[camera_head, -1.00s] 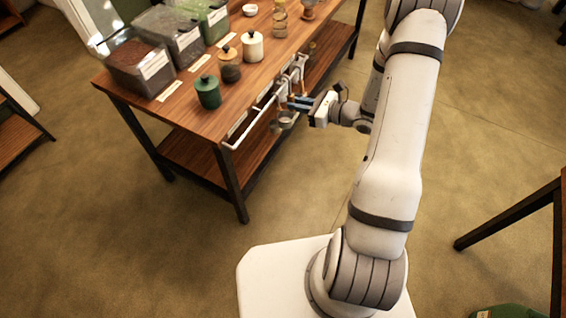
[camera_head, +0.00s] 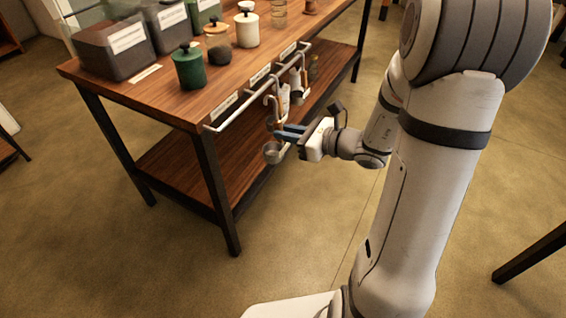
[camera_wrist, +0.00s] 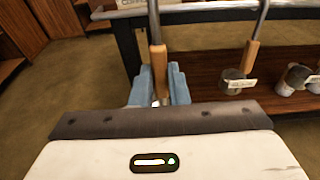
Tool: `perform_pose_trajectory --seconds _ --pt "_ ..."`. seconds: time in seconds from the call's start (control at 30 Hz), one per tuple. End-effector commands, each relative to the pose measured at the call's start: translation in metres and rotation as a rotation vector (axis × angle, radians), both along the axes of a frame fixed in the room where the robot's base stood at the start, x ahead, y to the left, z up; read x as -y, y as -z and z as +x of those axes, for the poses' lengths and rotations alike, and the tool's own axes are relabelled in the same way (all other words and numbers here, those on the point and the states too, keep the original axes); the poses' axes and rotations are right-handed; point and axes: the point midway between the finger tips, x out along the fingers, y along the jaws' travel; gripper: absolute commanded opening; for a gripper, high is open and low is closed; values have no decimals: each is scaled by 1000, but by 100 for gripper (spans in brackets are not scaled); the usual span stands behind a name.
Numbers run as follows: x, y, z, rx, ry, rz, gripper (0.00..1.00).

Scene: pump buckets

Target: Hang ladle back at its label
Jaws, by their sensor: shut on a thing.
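My gripper (camera_head: 284,134) has blue fingers and is shut on the ladle, just in front of the table's front edge. The ladle's metal cup (camera_head: 272,153) hangs below the fingers, and its hooked top reaches up near the white rail (camera_head: 232,113). I cannot tell whether the hook is on the rail. In the wrist view the fingers (camera_wrist: 158,88) clasp the ladle's wooden grip (camera_wrist: 158,58), with its metal rod rising upright. White labels (camera_head: 224,105), (camera_head: 260,74) and (camera_head: 288,50) run along the table edge above the rail; their text is unreadable.
Other utensils (camera_head: 299,82) hang from the rail further right; one has a wooden grip (camera_wrist: 250,55) in the wrist view. The wooden table (camera_head: 160,98) carries a green jar (camera_head: 189,68), a white jar (camera_head: 247,30) and bins. Its lower shelf is mostly clear. Open floor lies in front.

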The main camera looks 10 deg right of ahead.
Motion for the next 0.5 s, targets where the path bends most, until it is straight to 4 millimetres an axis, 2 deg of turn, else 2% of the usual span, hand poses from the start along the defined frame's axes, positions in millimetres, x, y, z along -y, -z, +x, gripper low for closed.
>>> perform_pose_trajectory --seconds 0.03,0.1,0.3,0.5 --pt "-2 15 -3 4 0 0 0" --pt "-4 19 -7 4 2 -1 0" --pt "-8 21 -12 2 4 2 0" --pt "-14 20 -7 2 2 2 0"
